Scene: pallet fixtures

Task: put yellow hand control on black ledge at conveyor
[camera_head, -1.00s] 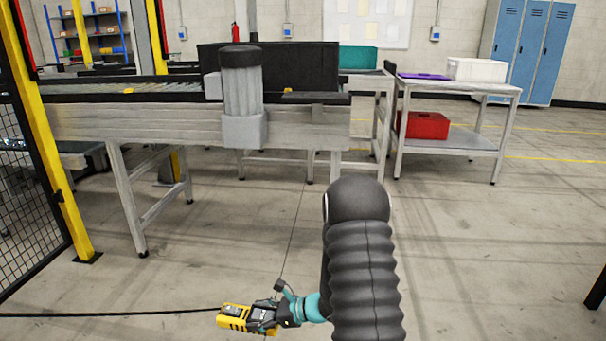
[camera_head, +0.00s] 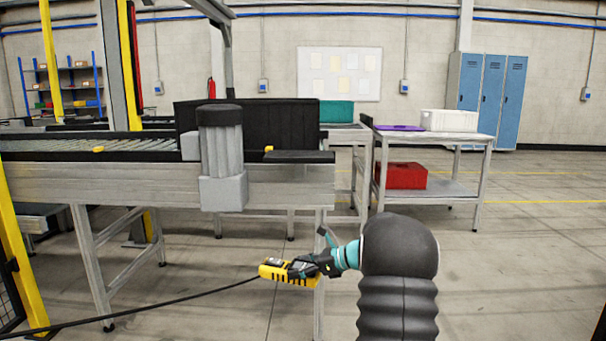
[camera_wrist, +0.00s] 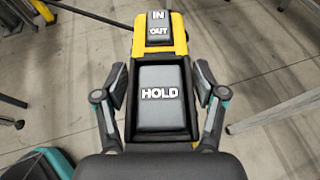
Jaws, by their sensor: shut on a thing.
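The yellow hand control (camera_head: 288,272) has dark buttons and a black cable running off to the left. My gripper (camera_head: 312,267) is shut on it and holds it in the air, in front of and below the conveyor. In the wrist view the hand control (camera_wrist: 122,80) lies between the two fingers (camera_wrist: 160,100), its HOLD and IN/OUT buttons facing the camera. The black ledge (camera_head: 300,157) is a flat dark shelf at the right end of the conveyor (camera_head: 285,188), above and beyond the gripper. A small yellow piece shows at its left end.
A grey motor (camera_head: 221,155) stands on the conveyor's near side, left of the ledge. A black panel (camera_head: 275,124) rises behind the ledge. A grey cart (camera_head: 462,188) with a red box (camera_head: 402,176) stands at right. A yellow post (camera_head: 20,260) is at left.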

